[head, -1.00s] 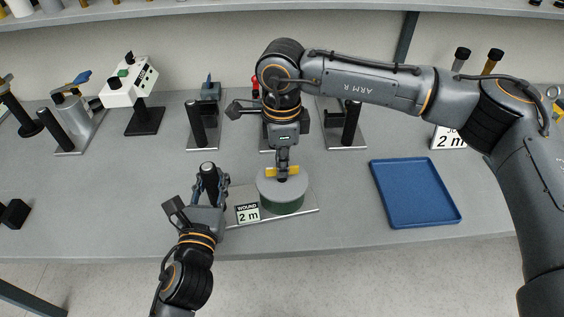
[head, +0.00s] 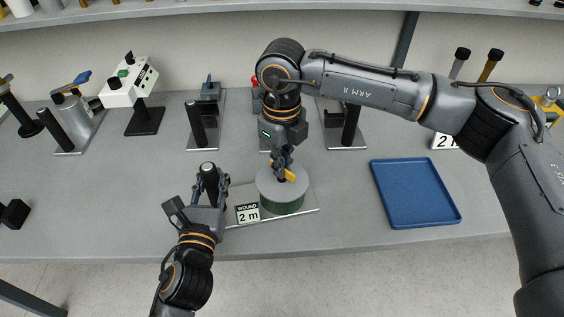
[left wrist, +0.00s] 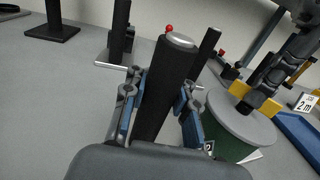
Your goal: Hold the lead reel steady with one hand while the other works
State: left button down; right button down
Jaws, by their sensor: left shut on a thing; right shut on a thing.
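The lead reel (head: 283,203) is a green drum with a grey top on a metal base plate, with a "WOUND 2 m" sign in front. It also shows in the left wrist view (left wrist: 235,130). A black post (head: 208,170) stands at the left end of the plate. My left gripper (head: 209,185) is shut on this post, with its blue-padded fingers on either side in the left wrist view (left wrist: 160,110). The fingers partly hide that piece.
A blue tray (head: 414,224) lies to the right of the reel. Several post-and-plate fixtures stand along the back, with a white box on a stand (head: 130,82) at the back left.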

pick_arm(q)
jog(key=shift+d, duration=0.1)
pick_arm(e)
jog(key=shift+a+m, duration=0.1)
jog(key=shift+m, duration=0.5)
jog(key=c, duration=1.5)
grip_release()
notch_tip(320, 180, up, 12)
jog(key=shift+r, duration=0.1)
dwell(0.4)
pick_arm(q)
jog(key=c, duration=1)
grip_release()
